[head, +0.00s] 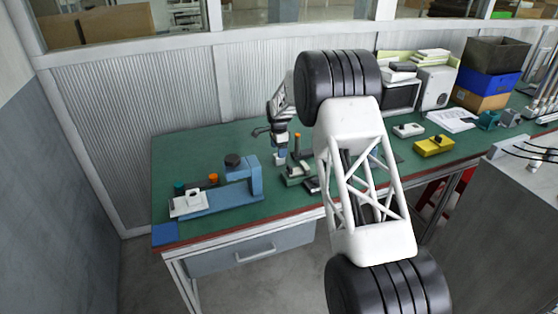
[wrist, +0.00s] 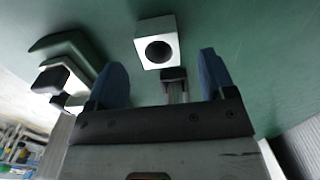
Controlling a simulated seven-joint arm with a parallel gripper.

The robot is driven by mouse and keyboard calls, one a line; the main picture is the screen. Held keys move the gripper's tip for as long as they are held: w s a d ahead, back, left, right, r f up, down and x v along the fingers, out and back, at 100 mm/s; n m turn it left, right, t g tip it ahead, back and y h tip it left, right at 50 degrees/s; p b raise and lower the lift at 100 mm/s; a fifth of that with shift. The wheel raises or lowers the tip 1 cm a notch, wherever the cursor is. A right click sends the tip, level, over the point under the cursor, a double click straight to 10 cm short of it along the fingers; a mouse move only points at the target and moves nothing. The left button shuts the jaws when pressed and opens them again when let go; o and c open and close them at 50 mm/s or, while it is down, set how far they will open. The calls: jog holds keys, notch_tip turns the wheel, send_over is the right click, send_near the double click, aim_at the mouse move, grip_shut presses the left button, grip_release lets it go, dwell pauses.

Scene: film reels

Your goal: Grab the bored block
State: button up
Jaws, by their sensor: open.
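The bored block, a pale grey cube with a dark round hole in its face, stands on the green bench top in the wrist view (wrist: 145,30). My gripper (wrist: 162,60) is open, its two blue fingers spread left and right below the block in that picture. The block appears just beyond the fingertips, roughly centred between them, and I see no contact. In the head view my gripper (head: 280,154) is low over the bench, partly small and dark. A pale patch just under it may be the block, but it is too small to be sure.
A green and white device with black knobs (wrist: 62,68) lies left of the fingers in the wrist view. A blue bench machine (head: 225,198) stands left on the green bench (head: 195,150). A yellow box (head: 434,147) and stacked bins (head: 490,82) are at the right.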

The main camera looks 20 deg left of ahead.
jog(key=shift+d+f, duration=0.1)
jog(key=shift+f, duration=1.95)
jog(key=shift+c, duration=0.4)
jog(key=c, duration=1)
